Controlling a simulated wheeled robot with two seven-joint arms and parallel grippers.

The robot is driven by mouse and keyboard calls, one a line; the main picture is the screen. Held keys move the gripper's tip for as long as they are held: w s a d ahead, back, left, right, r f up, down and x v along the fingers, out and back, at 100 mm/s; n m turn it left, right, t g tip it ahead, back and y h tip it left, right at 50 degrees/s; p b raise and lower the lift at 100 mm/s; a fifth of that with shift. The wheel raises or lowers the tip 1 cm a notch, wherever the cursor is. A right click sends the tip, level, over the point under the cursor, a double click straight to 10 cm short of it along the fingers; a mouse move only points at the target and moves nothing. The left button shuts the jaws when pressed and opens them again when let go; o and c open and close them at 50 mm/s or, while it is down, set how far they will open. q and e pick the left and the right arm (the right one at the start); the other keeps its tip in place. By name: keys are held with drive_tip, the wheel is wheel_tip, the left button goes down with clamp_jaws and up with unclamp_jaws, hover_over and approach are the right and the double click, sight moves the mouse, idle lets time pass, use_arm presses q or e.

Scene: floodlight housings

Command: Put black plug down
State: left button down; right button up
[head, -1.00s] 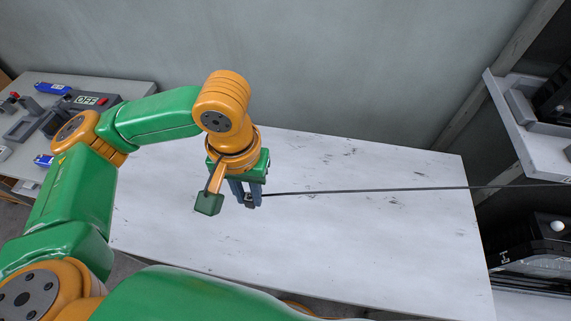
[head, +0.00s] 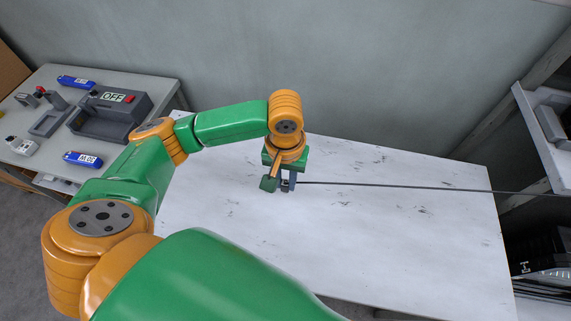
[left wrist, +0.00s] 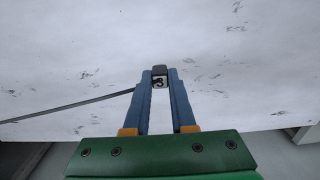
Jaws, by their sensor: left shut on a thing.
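My left gripper (head: 288,187) is over the white table (head: 400,240) in the head view. It is shut on the black plug (left wrist: 160,71), which shows between the blue fingertips in the left wrist view. A dark cable (head: 400,186) runs from the plug to the right across the head view. It also shows in the left wrist view (left wrist: 80,104), running to the left. Whether the plug touches the table top or hangs just above it, I cannot tell. My right gripper is not in view.
The table top around the gripper is clear apart from the cable. A grey side table (head: 60,135) at the left holds a box with an OFF display (head: 112,118) and blue devices (head: 83,159). A shelf (head: 530,125) with dark equipment stands at the right.

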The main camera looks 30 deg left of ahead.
sight(286, 182)
use_arm(q)
drive_tip(key=shift+w+f, duration=0.15)
drive_tip(key=shift+f, duration=1.6)
drive_tip(key=c, duration=0.8)
unclamp_jaws()
drive_tip(key=shift+f, duration=0.1)
drive_tip(key=shift+o, duration=0.2)
